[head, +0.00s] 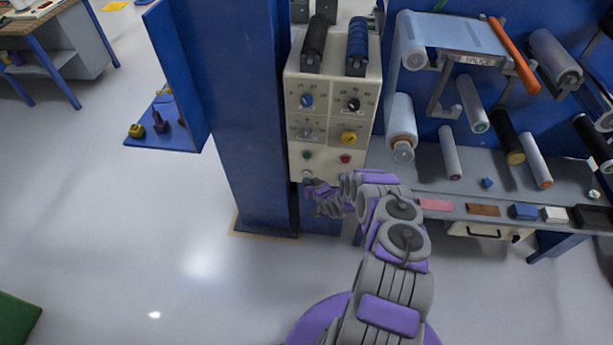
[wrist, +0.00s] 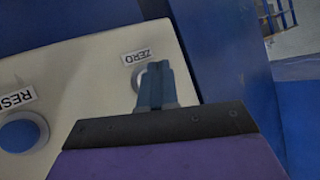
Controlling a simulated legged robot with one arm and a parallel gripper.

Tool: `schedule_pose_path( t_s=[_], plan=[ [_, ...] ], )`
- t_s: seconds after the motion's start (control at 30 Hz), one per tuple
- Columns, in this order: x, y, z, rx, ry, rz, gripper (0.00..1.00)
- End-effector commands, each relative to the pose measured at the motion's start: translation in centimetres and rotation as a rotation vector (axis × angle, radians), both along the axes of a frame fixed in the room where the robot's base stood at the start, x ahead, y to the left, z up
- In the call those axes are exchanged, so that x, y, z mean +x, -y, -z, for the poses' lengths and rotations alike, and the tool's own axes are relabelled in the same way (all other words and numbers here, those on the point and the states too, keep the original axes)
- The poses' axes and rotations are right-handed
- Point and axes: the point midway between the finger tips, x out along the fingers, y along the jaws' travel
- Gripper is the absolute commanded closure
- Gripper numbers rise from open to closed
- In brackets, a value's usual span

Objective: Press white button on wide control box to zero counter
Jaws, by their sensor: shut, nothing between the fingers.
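The cream control box (head: 362,122) is mounted on the blue column, with several knobs and buttons on its face. A small pale button (head: 307,174) sits near its lower left edge. My gripper (head: 308,184) is at that lower left corner. In the wrist view, my gripper (wrist: 155,84) is shut and empty, with its fingertips over the round button (wrist: 137,79) beside the upside-down ZERO label (wrist: 136,56). The fingers hide most of that button, so I cannot tell whether they touch it or whether it is pushed in.
A blue button (wrist: 20,134) beside a partly visible "RES" label is left of my gripper. The blue column (head: 238,110) stands left of the box. A bench (head: 450,180) with rollers (head: 450,152) above it is on the right.

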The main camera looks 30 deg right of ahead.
Motion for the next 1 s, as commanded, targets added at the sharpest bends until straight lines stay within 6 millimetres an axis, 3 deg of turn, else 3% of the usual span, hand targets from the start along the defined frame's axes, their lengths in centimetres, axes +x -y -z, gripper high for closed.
schedule_pose_path(
  t_s=[1.0],
  plan=[
    [0.64,0.38,-0.14,0.001,0.0,0.0,1.0]
  ],
)
